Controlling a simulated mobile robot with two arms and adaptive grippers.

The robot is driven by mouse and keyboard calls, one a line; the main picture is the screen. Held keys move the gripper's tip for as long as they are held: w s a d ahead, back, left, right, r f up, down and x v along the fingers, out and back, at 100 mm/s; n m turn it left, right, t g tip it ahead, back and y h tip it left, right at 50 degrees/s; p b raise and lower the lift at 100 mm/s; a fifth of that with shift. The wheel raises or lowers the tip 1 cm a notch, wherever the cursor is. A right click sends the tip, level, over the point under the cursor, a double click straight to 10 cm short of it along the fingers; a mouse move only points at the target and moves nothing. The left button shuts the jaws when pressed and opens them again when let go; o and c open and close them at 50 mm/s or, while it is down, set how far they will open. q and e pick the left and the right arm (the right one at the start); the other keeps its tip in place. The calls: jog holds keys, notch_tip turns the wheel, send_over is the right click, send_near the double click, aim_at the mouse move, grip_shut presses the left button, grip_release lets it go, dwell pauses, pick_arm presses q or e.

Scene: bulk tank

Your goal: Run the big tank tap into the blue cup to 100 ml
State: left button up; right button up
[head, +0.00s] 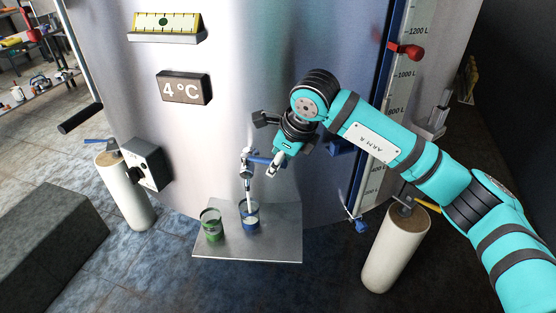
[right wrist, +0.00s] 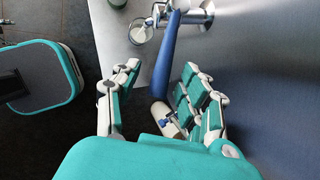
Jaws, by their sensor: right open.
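The big tank tap (head: 247,158) sticks out of the steel tank. Its blue lever (right wrist: 164,66) points sideways, and a white stream (head: 249,194) runs from the spout. The blue cup (head: 249,222) stands upright under the spout and takes the stream. In the right wrist view white liquid shows inside the cup (right wrist: 141,32); its exact level is too small to read. My right gripper (right wrist: 165,78) is open, with its fingers on either side of the lever; I cannot tell whether they touch it. It also shows by the lever in the head view (head: 277,166). My left gripper is not in view.
A green cup (head: 211,226) stands left of the blue cup on the metal shelf (head: 270,245). A post (head: 392,245) stands to the right and another (head: 125,190) to the left. A level gauge (head: 378,150) runs up the tank behind my right arm.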

jog(key=v, duration=1.1)
jog(key=shift+s+r, duration=0.2)
jog(key=shift+r, duration=0.05)
dwell(6.7)
